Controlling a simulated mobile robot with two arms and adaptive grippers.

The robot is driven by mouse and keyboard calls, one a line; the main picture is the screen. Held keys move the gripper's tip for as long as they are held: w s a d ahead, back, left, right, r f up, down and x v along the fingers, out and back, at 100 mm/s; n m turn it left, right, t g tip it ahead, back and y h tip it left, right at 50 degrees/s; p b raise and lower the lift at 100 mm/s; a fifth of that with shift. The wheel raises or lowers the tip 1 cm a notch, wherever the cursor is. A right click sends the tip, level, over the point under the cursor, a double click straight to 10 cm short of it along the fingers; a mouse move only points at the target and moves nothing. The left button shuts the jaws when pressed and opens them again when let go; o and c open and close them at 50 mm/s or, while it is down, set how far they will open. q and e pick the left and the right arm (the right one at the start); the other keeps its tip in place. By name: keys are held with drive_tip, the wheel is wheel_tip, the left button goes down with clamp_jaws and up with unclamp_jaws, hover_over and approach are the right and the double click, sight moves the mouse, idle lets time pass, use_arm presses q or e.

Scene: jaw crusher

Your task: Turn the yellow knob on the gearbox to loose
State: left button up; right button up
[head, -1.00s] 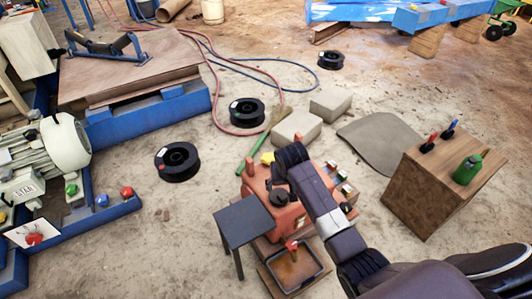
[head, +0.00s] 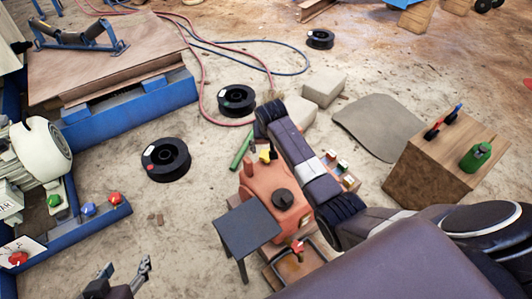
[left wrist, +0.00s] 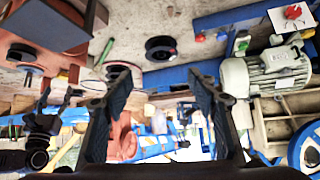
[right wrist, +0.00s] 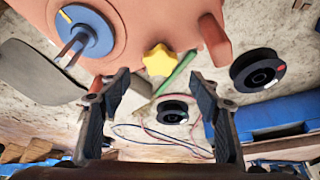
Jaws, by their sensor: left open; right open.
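The orange gearbox (head: 270,205) stands on the ground near the middle of the head view. Its yellow star-shaped knob (head: 267,155) is at the far end of the gearbox, beside my right arm. In the right wrist view the knob (right wrist: 159,60) lies just ahead of the gap between the fingers of my open right gripper (right wrist: 163,85), apart from them. The right fingers are hidden in the head view. My left gripper (head: 127,269) is open and empty at the bottom left; its two fingers (left wrist: 155,92) show spread in the left wrist view.
A dark stool-like table (head: 247,227) stands against the gearbox's near left side. A wooden block (head: 445,165) with a green can (head: 476,156) is at right. A pale motor (head: 40,150) is at left. Black spools, hoses and grey blocks (head: 323,88) lie behind.

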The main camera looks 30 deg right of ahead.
sight(267, 154)
drive_tip(key=b+x, duration=0.1)
drive_tip(key=x, duration=0.2)
drive_tip(key=shift+f, duration=0.3)
drive_tip(key=shift+b+x, duration=0.9)
drive_tip(key=shift+x, duration=0.35)
use_arm(q)
drive_tip(key=w+d+r+t+h, duration=0.1)
drive_tip(key=w+d+r+t, duration=0.1)
drive_tip(key=w+r+t, duration=0.2)
drive_tip(key=w+d+r+t+h, duration=0.1)
drive_tip(key=w+d+r+t, duration=0.1)
drive_tip(key=r, duration=0.9)
drive_tip(key=shift+w+r+t+h, duration=0.25)
drive_tip(key=shift+w+t+h, duration=0.15)
drive_tip(key=shift+w+t, duration=0.75)
use_arm(e)
drive_tip(key=shift+w+f, duration=0.1)
use_arm(q)
drive_tip(key=shift+s+t, duration=0.25)
use_arm(e)
drive_tip(key=shift+c, duration=0.3)
drive_tip(key=c, duration=1.1)
